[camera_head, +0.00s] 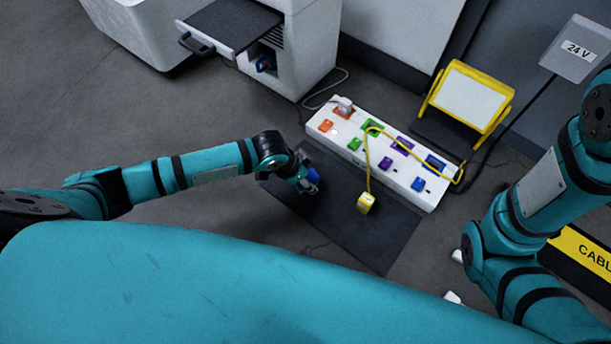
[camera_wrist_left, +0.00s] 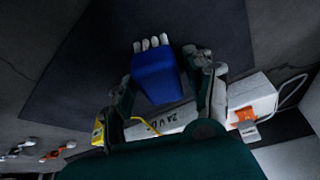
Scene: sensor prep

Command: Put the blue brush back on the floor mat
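The blue brush (camera_wrist_left: 157,78) has a blue body and pale bristles that point to the top of the left wrist view. It sits between the two fingers of my left gripper (camera_wrist_left: 168,72), which appear closed against its sides. In the head view the left gripper (camera_head: 308,183) is over the left part of the dark floor mat (camera_head: 365,232), with a bit of the blue brush (camera_head: 313,176) showing. The mat (camera_wrist_left: 225,35) also lies behind the brush in the wrist view. I cannot tell whether the brush touches the mat. My right gripper is out of view.
A white socket strip (camera_head: 330,133) with coloured switches stands along the mat's far edge. A yellow plug (camera_head: 366,203) on a yellow cord is on the mat's right part. A yellow-framed stand (camera_head: 468,97) and a white cabinet (camera_head: 300,55) stand behind.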

